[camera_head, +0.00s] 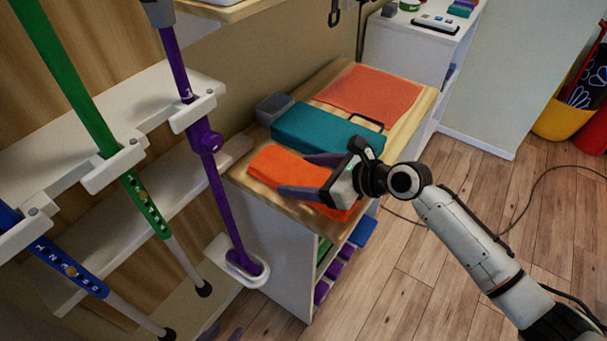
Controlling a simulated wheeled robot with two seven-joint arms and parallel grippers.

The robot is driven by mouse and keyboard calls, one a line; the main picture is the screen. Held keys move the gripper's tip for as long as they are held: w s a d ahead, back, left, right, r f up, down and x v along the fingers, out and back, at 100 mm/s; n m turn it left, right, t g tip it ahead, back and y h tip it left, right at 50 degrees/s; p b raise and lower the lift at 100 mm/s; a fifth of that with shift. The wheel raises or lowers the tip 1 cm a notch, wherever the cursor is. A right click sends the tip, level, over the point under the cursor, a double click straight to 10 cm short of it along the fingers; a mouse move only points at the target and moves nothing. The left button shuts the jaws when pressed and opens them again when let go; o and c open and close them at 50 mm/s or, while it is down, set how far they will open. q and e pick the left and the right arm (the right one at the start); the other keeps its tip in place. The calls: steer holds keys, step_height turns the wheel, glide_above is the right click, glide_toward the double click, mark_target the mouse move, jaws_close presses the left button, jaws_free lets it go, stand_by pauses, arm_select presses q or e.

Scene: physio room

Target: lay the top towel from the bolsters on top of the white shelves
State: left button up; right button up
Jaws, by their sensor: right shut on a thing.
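The bright orange folded towel (272,164) lies over the near end of the wooden top of the white shelves (287,262). My right gripper (294,176) is shut on this towel, with its dark fingers at either side of part of it. The towel's right part is partly hidden by the gripper. I cannot make out the bolsters.
A teal block (325,132), a grey bin (273,108) and a flat red-orange cloth (370,91) share the wooden top. Purple (176,62) and green (75,85) crutches stand in wall holders at left. A cable (540,178) crosses the floor.

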steer(key=o, duration=0.9)
steer(key=shift+s+d+r, duration=0.1)
steer(key=shift+d+r, duration=0.05)
steer(key=shift+r, duration=0.05)
steer(key=p+v, duration=0.1)
steer(key=v, duration=1)
steer(key=shift+s+d+r+p, duration=0.1)
steer(key=shift+s+d+p, duration=0.1)
steer(key=shift+p, duration=0.1)
